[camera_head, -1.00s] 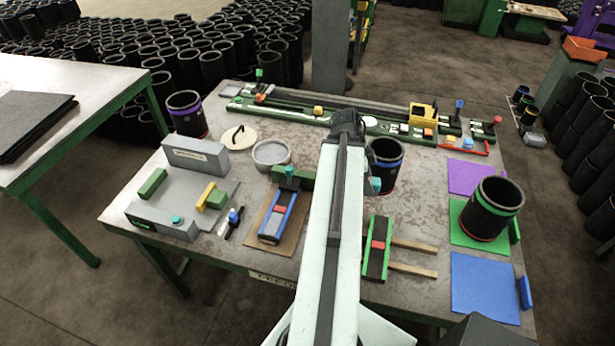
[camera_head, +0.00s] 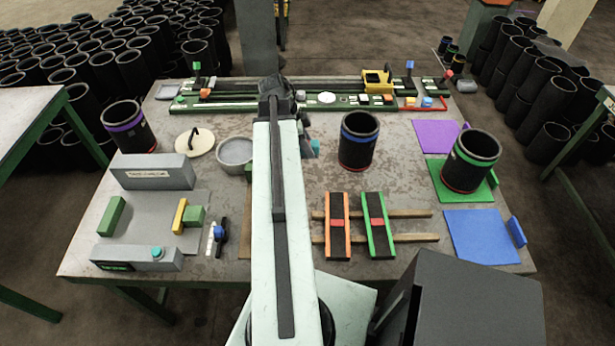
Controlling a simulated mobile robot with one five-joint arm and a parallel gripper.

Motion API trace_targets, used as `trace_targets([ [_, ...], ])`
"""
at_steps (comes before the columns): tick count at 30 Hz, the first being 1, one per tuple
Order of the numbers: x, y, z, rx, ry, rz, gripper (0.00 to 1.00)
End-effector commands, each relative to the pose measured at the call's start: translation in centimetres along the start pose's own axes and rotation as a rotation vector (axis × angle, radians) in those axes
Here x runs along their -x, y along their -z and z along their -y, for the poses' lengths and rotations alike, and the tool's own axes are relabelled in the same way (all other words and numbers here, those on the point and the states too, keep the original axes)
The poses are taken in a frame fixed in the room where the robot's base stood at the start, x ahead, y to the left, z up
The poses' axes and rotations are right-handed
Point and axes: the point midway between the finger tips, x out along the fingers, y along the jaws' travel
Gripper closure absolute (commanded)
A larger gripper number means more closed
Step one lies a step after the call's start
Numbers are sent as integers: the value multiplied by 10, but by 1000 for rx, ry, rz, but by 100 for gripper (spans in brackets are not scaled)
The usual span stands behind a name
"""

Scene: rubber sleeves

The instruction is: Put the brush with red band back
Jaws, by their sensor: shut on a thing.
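My pale arm stretches up the middle of the view and hides its own end. Only a small teal and dark part of my arm shows to the right of it, left of the blue-banded black sleeve (camera_head: 358,143). My gripper's fingertips and anything between them are hidden. I cannot make out a brush with a red band for sure. An orange bar (camera_head: 338,243) and a green bar (camera_head: 378,243), each with a red patch at its middle, lie side by side across two wooden rails (camera_head: 413,238).
A purple-banded sleeve (camera_head: 127,128) stands far left, a green-banded sleeve (camera_head: 470,163) on a green mat at right. A lid (camera_head: 195,146), a bowl (camera_head: 235,153) and a grey fixture (camera_head: 150,172) stand left. A long green rail (camera_head: 220,108) crosses the back. Purple (camera_head: 435,134) and blue (camera_head: 480,236) mats lie right.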

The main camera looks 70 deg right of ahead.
Motion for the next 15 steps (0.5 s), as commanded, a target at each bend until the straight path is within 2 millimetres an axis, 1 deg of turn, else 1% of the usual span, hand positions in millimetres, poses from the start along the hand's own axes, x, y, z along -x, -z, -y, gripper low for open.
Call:
trace_targets([
  [1, -16, -2, 14, -26, -11, -1, 96],
  [3, -20, 0, 20, -50, -21, -2, 96],
  [6, -18, 1, 19, -59, -25, -2, 96],
  [8, -21, -1, 18, -57, -24, -2, 96],
  [11, -35, -7, 18, -56, -24, -2, 96],
  [15, -65, -20, 18, -55, -23, -2, 96],
])
